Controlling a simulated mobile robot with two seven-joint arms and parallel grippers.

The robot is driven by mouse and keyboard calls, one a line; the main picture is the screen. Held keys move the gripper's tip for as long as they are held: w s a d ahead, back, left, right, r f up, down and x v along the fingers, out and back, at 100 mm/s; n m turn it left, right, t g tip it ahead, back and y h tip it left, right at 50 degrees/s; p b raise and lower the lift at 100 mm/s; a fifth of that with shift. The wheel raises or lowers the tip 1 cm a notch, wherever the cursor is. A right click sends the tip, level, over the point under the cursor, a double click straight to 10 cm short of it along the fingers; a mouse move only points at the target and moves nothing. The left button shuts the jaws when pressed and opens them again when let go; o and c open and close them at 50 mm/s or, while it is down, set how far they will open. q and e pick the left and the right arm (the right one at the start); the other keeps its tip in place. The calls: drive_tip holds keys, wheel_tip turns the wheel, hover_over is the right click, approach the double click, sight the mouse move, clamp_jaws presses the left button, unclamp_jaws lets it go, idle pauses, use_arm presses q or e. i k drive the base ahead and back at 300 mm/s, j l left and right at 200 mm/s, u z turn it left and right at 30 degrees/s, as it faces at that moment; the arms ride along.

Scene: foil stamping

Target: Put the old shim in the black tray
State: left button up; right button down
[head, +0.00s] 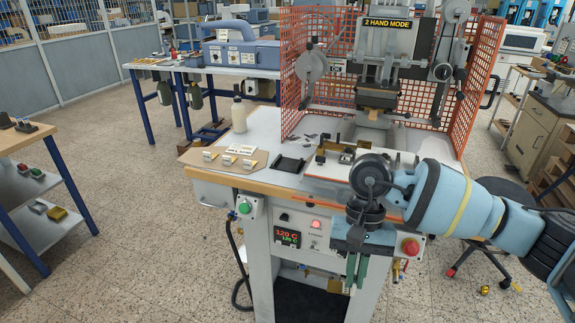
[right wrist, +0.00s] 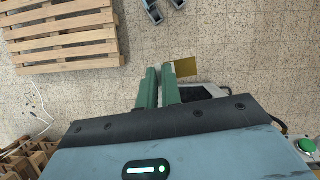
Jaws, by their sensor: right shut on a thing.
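My right gripper (head: 356,272) hangs in front of the press bench, its green fingers pointing down. In the right wrist view its fingers (right wrist: 160,82) are nearly together, and a flat brass-coloured plate, the old shim (right wrist: 185,67), juts out to the right by the fingertips. In the head view a small bit of the shim (head: 335,286) shows beside the fingers, below the bench top. The black tray (head: 289,164) lies on the bench top, left of the press bed; it looks empty. My left gripper is not in view.
The press (head: 385,70) stands at the back of the bench inside an orange mesh guard (head: 306,60). A red button (head: 410,247) sits on the bench front.

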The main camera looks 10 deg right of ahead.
sight(288, 164)
drive_tip(key=i+j, duration=0.6)
drive_tip(key=i, duration=0.5)
drive_tip(key=i+l, duration=0.2)
drive_tip(key=i, duration=0.1)
